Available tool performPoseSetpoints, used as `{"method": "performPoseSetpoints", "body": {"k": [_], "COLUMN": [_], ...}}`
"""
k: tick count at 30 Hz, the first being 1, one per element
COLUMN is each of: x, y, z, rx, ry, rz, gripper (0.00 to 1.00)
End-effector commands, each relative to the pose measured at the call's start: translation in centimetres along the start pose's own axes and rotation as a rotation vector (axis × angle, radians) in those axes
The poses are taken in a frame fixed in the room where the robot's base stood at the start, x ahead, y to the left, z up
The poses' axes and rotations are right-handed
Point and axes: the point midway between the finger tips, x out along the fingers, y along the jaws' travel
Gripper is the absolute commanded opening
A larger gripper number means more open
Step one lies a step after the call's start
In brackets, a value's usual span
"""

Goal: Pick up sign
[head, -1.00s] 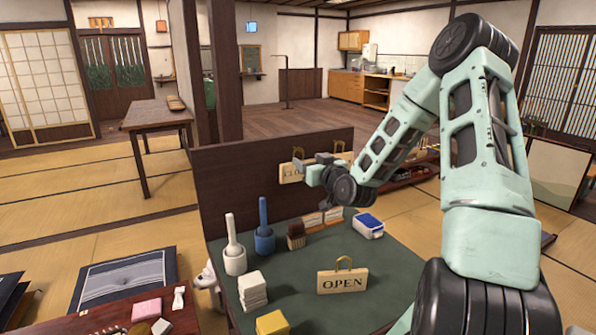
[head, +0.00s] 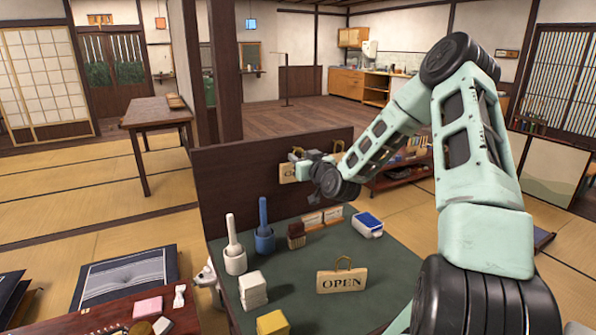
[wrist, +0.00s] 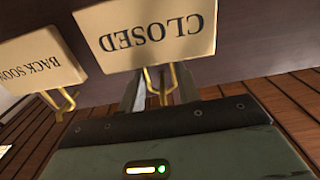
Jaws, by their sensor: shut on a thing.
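The CLOSED sign (head: 287,175) is a pale wooden plate with a brass handle, at the upright dark panel in the head view, partly hidden behind my gripper (head: 303,160). In the wrist view the CLOSED sign (wrist: 150,35) appears upside down, with its handle between the fingers of my gripper (wrist: 160,90). My gripper is shut on that handle. The BACK SOON sign (wrist: 38,60) is beside it in the wrist view, apart from the fingers. The OPEN sign (head: 342,283) stands on the green table, away from my gripper.
The dark panel (head: 235,170) rises along the far edge of the green table (head: 310,262).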

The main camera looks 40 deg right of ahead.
Motion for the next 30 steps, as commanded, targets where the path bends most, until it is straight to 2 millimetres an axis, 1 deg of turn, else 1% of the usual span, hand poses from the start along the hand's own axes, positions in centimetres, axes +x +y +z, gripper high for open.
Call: {"method": "performPoseSetpoints", "body": {"k": [7, 12, 14, 17, 24, 30], "x": [0.0, 0.0, -1.0, -2.8, -8.0, -12.0], "y": [0.0, 0.0, 0.0, 0.0, 0.0, 0.0], "z": [-0.4, -2.1, -1.5, -1.5, -1.4, -1.4], "rx": [0.000, -0.003, -0.002, -0.001, -0.002, -0.001], "ry": [0.001, 0.002, -0.002, -0.002, -0.001, -0.002], "rz": [0.000, -0.001, 0.000, 0.000, 0.000, 0.001], "gripper": [0.11, 0.11, 0.11, 0.11, 0.11, 0.11]}}
